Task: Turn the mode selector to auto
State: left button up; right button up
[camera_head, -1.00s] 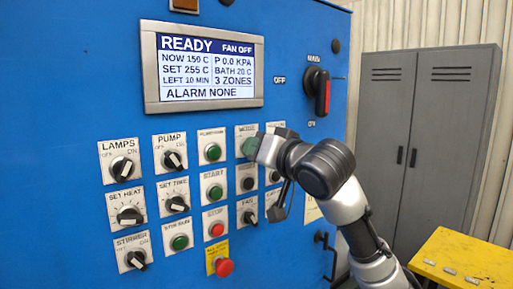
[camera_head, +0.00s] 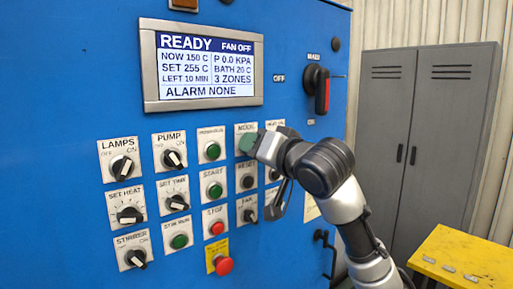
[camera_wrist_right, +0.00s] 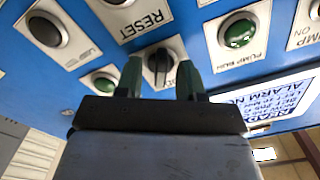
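The mode selector's labelled plate (camera_head: 245,128) is in the top row of the blue panel in the head view, with its knob hidden behind my right gripper (camera_head: 247,144). In the right wrist view, the black selector knob (camera_wrist_right: 160,62) shows between the two green fingers of my right gripper (camera_wrist_right: 160,80). The fingers are open, one on each side of the knob, with small gaps visible. I cannot tell how deep they reach around it. The knob's grip looks roughly upright in that view. My left gripper is not in view.
Close around are a reset button (camera_head: 247,182), a green button (camera_head: 212,151), and a fan knob (camera_head: 248,215). The display (camera_head: 205,68) reads READY, FAN OFF. A red-handled main switch (camera_head: 321,92), a yellow table (camera_head: 465,262) and grey lockers (camera_head: 425,130) are to the right.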

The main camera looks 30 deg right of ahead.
jog(key=s+b, duration=0.3)
jog(key=s, duration=0.7)
jog(key=shift+s+d, duration=0.4)
